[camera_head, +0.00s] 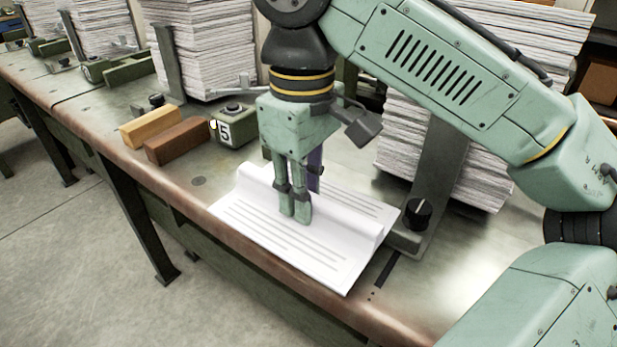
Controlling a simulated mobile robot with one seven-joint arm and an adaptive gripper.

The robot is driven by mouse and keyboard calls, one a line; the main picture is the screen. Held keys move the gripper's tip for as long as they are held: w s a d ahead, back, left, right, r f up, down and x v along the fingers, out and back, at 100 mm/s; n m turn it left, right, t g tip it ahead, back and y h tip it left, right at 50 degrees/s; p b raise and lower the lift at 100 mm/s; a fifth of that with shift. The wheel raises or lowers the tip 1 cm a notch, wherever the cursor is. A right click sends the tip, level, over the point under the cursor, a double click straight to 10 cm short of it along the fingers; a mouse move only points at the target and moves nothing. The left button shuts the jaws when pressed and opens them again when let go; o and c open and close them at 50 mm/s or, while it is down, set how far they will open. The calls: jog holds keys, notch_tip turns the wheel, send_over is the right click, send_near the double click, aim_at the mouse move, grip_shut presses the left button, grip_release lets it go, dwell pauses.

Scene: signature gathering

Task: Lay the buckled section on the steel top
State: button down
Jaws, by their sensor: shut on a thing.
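The buckled section (270,232) is a white printed paper section with a raised ridge across it. It lies on the steel top (455,290) near the front edge of the bench. My gripper (296,219) points down at the ridge in the middle of the section. Its fingers are close together, shut on the section's paper. The exact grip between the fingertips is partly hidden by the front finger. I cannot tell whether the section is lifted at all; its front corner reaches the bench's edge.
Tall paper stacks (205,50) stand behind, with another stack (400,140) at right beside a metal post with a black knob (418,213). Bare steel lies left of the section.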

jog(key=w, duration=0.4)
jog(key=w+p, duration=0.1)
jog(key=w, duration=0.1)
jog(key=shift+w+d+f, duration=0.15)
jog(key=shift+w+f, duration=0.2)
jog(key=shift+f+p, duration=0.45)
jog(key=shift+f, duration=1.25)
jog(key=shift+f, duration=0.1)
jog(key=shift+f, duration=0.1)
jog(key=c, duration=1.4)
grip_release()
jog(key=shift+c, duration=0.2)
notch_tip(320, 180, up, 12)
jog(key=shift+r, duration=0.25)
